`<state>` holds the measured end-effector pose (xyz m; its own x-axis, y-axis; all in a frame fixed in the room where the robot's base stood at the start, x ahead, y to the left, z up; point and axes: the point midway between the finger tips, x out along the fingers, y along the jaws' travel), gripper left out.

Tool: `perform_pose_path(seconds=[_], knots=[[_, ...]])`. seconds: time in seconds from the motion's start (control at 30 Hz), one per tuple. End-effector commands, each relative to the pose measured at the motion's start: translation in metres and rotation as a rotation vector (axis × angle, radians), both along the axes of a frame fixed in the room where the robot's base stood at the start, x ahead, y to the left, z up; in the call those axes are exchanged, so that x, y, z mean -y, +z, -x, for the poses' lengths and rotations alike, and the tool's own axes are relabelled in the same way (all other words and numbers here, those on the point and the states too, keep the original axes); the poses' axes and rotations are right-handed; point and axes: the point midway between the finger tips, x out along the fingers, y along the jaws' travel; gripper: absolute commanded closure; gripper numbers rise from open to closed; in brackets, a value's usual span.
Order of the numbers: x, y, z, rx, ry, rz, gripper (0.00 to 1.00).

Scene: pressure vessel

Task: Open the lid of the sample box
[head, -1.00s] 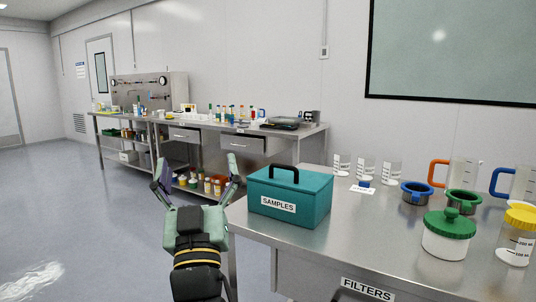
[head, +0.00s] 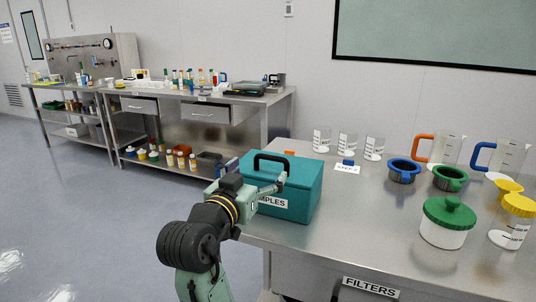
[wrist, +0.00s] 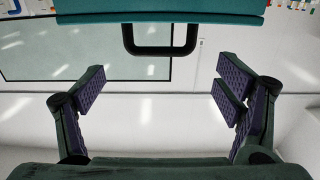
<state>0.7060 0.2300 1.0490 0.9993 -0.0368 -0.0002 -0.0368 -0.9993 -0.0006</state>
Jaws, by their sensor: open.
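The sample box (head: 300,190) is a teal box with a black handle (head: 285,160) on its lid and a label reading SAMPLES, partly hidden by my gripper. It stands on the left end of the steel table, and its lid looks shut. My gripper (head: 252,178) is in front of the box's left part in the head view. In the wrist view my gripper (wrist: 160,95) is open and empty, its two purple-padded fingers wide apart. The handle (wrist: 160,50) shows between and beyond the fingers, below the teal lid edge (wrist: 210,18). No finger touches the handle there.
On the steel table (head: 345,235) stand a white jar with green lid (head: 445,225), a yellow-capped jar (head: 512,222), blue (head: 403,172) and green (head: 449,178) rings, pitchers (head: 437,150) and beakers (head: 347,143). A bench (head: 185,95) stands behind. Floor at left is clear.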

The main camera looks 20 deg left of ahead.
Motion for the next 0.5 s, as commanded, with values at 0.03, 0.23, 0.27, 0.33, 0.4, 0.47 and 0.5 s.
perform_pose_path(seconds=[0.03,0.23,0.27,0.33,0.4,0.47,0.5], knots=[[0.001,0.002,-0.01,-0.004,-0.003,0.002,0.15],[0.002,0.002,-0.049,-0.003,-0.002,0.004,0.15],[0.002,0.002,-0.054,-0.002,-0.001,0.003,0.15],[0.003,0.002,-0.064,-0.002,-0.001,0.003,0.15],[0.003,0.002,-0.072,-0.002,0.0,0.002,0.15],[0.003,0.001,-0.077,0.0,0.001,0.002,0.15],[0.003,0.001,-0.079,0.0,0.001,0.002,0.15]])
